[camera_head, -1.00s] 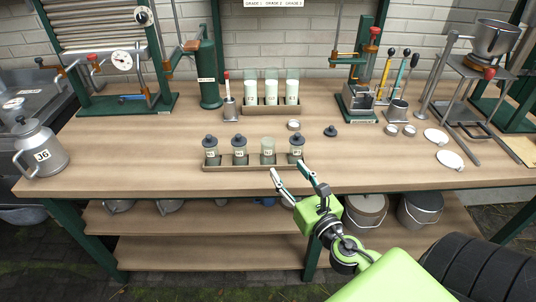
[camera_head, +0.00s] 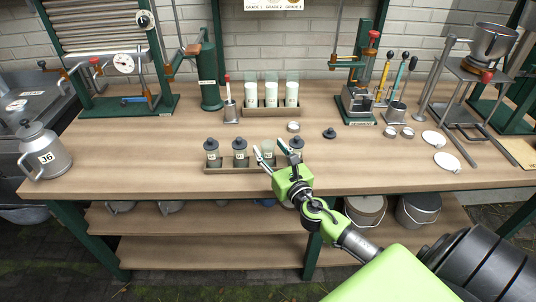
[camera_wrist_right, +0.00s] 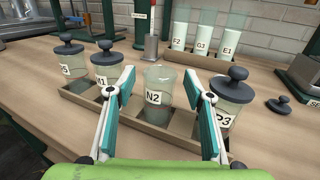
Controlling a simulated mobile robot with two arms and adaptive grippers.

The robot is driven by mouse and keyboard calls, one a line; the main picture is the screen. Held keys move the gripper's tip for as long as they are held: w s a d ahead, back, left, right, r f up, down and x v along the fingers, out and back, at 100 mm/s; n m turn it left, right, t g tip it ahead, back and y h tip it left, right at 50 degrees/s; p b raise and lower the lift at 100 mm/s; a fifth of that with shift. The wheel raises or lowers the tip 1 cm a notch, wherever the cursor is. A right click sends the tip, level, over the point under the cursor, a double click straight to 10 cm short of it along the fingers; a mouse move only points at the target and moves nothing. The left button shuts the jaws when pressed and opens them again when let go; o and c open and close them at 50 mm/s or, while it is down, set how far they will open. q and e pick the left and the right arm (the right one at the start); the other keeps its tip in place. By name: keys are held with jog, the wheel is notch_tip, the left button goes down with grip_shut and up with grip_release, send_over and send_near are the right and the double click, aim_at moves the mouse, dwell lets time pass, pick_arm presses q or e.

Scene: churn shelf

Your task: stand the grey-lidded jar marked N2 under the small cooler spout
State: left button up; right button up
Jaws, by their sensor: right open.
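The jar marked N2 (camera_wrist_right: 157,112) stands upright in a low wooden tray (camera_wrist_right: 95,112), its top open with no lid on it. In the head view the N2 jar (camera_head: 268,148) is third from the left in the row. My right gripper (camera_head: 271,152) is open and empty, its fingers pointing at this jar. In the right wrist view the jar appears between the two fingers; I cannot tell whether they touch it. A loose dark grey lid (camera_head: 330,133) lies on the bench. I cannot make out which fitting is the small cooler spout. My left gripper is out of view.
Lidded jars stand on both sides in the tray, with the P3 jar (camera_wrist_right: 232,90) close to the right finger. A rack of glasses (camera_head: 270,110) stands behind. A green press (camera_head: 357,100) stands back right.

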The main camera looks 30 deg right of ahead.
jog(key=shift+w+d, duration=0.1)
jog(key=shift+w, duration=0.85)
grip_shut()
